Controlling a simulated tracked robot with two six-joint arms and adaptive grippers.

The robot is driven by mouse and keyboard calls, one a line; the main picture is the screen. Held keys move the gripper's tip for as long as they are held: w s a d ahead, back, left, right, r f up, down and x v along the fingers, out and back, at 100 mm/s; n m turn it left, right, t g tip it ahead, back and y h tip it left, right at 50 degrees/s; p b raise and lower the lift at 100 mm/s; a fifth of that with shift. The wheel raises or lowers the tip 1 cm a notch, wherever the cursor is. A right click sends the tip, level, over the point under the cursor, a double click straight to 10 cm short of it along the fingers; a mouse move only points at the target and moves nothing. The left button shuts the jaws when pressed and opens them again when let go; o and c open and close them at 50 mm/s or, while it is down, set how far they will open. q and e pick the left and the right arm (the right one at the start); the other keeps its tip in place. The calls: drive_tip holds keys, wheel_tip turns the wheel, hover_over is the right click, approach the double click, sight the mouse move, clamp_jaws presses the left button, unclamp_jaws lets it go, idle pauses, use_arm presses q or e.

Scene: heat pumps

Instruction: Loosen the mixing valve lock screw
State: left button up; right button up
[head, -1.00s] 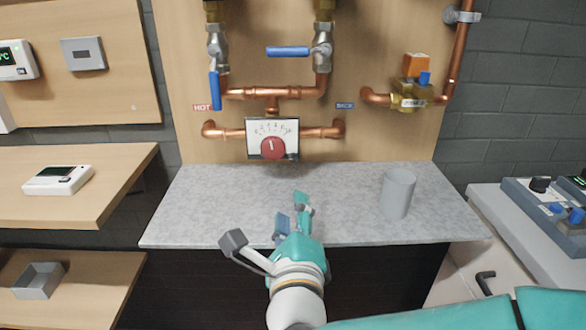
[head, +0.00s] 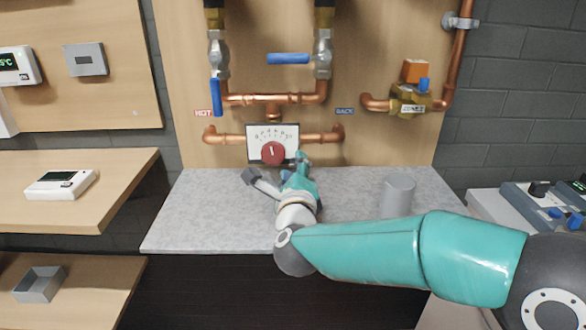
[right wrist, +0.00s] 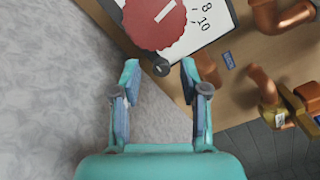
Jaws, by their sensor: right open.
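The mixing valve's white scale plate (head: 287,132) with its round red knob (head: 273,153) is on the wooden wall panel. In the right wrist view the red knob (right wrist: 156,22) is at the top. A small dark round screw (right wrist: 161,67) shows just below the knob's edge. My right gripper (right wrist: 160,74) is open, and the screw appears between its fingertips; I cannot tell how far it is in depth. In the head view my right gripper (head: 300,162) is just below and right of the knob, and the screw is not visible there. My left gripper is out of view.
Copper pipes (head: 318,135) run beside the valve, with blue lever handles (head: 288,58) above. The counter's left part is clear.

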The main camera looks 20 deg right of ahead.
drive_tip(key=shift+w, duration=0.1)
clamp_jaws()
drive_tip(key=shift+f+n, duration=0.1)
drive_tip(key=shift+n, duration=1.5)
drive_tip(key=shift+f+n, duration=0.1)
drive_tip(key=shift+n, duration=1.8)
drive_tip(key=shift+a, duration=0.1)
